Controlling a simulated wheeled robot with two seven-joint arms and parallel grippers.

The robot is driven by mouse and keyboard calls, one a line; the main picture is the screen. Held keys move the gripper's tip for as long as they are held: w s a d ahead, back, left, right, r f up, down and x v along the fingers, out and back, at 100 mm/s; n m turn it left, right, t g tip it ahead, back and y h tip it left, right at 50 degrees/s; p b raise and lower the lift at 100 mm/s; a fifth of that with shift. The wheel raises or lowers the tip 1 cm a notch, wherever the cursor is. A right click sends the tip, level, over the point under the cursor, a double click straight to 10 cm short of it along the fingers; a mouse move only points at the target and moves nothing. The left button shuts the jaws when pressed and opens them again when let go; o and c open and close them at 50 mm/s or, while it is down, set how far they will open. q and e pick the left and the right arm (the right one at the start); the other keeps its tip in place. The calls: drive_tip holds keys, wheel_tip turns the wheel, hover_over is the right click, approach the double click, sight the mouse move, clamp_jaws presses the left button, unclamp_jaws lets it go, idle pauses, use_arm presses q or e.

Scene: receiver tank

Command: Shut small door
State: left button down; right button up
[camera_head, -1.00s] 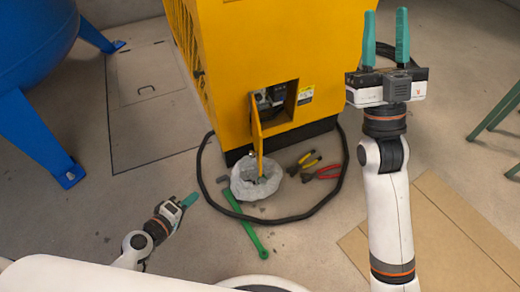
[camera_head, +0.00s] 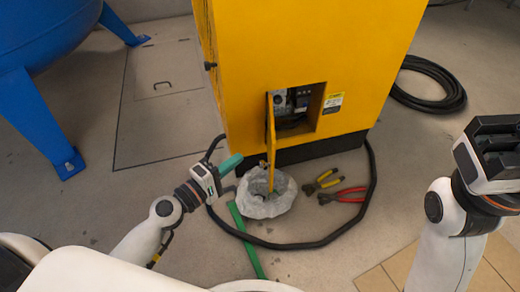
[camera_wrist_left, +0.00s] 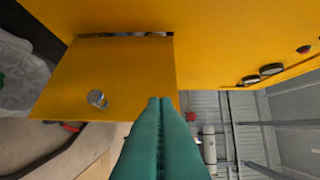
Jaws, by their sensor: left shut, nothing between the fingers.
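The small door (camera_head: 270,135) is a thin yellow panel, seen nearly edge-on. It stands open at the left side of a dark recess (camera_head: 298,105) in the yellow cabinet (camera_head: 240,60). In the left wrist view the door (camera_wrist_left: 125,70) shows its broad face with a silver latch (camera_wrist_left: 97,99). My left gripper (camera_head: 234,162) is shut and empty, to the left of the door's lower part. In the left wrist view its teal fingertips (camera_wrist_left: 160,103) overlap the door's edge; contact cannot be told. My right gripper (camera_head: 490,150) is at the right edge, its fingers not visible.
A grey bag (camera_head: 265,205) sits on the floor below the door. Yellow pliers (camera_head: 322,181), red pliers (camera_head: 345,195) and a green bar (camera_head: 245,240) lie near it. A black hose (camera_head: 300,245) curves around them. A blue tank (camera_head: 50,30) stands at left.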

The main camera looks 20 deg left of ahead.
use_arm(q)
drive_tip(key=w+d+p, duration=0.2)
drive_tip(key=w+d, duration=0.2)
drive_tip(key=d, duration=0.1)
drive_tip(key=shift+w+d, duration=0.25)
drive_tip(key=shift+w, duration=0.1)
drive_tip(key=shift+d, duration=0.15)
